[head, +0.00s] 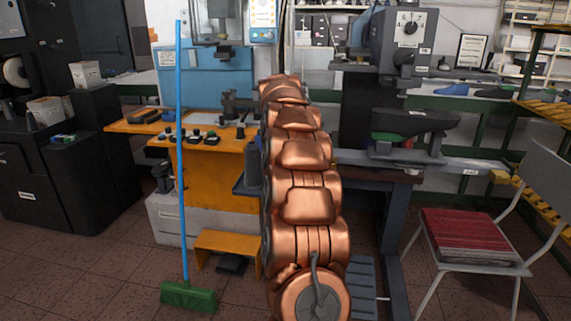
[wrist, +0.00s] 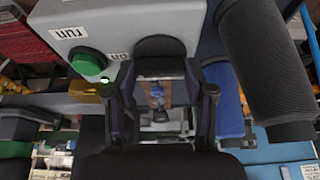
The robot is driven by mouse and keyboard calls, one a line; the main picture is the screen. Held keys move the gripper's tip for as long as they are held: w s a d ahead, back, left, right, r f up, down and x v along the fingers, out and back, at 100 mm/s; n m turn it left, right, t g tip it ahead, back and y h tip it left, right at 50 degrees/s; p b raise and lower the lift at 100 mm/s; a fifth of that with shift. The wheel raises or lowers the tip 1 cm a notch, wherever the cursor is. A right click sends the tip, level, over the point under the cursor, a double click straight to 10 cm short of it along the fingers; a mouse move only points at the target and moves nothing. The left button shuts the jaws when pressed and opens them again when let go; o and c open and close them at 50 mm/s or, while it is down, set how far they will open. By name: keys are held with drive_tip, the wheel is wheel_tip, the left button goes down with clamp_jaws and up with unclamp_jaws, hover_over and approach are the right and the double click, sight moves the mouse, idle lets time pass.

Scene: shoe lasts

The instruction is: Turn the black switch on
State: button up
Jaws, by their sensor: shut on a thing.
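In the wrist view, a grey control box (wrist: 135,18) fills the top, with the lettering upside down. The black switch (wrist: 160,46) stands on its lower edge, beside a partly covered "on" label (wrist: 119,57). My gripper (wrist: 159,70) has its two fingers on either side of the switch, closed on it. The switch's exact turn angle cannot be read, as the fingers cover part of it. In the head view, my copper arm reaches forward to the machine and hides the gripper and the switch.
A green button (wrist: 89,62) with a "run" label (wrist: 68,33) sits close to the switch. A dark ribbed cylinder (wrist: 262,60) is at right. In the head view, an orange bench (head: 215,160), a green broom (head: 188,297) and a chair (head: 470,235) flank my arm.

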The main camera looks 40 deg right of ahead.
drive_tip(key=shift+r, duration=0.1)
drive_tip(key=o, duration=1.2)
drive_tip(key=shift+c, duration=0.2)
drive_tip(key=v, duration=1.1)
drive_tip(key=shift+a+r, duration=0.15)
drive_tip(key=shift+r, duration=0.25)
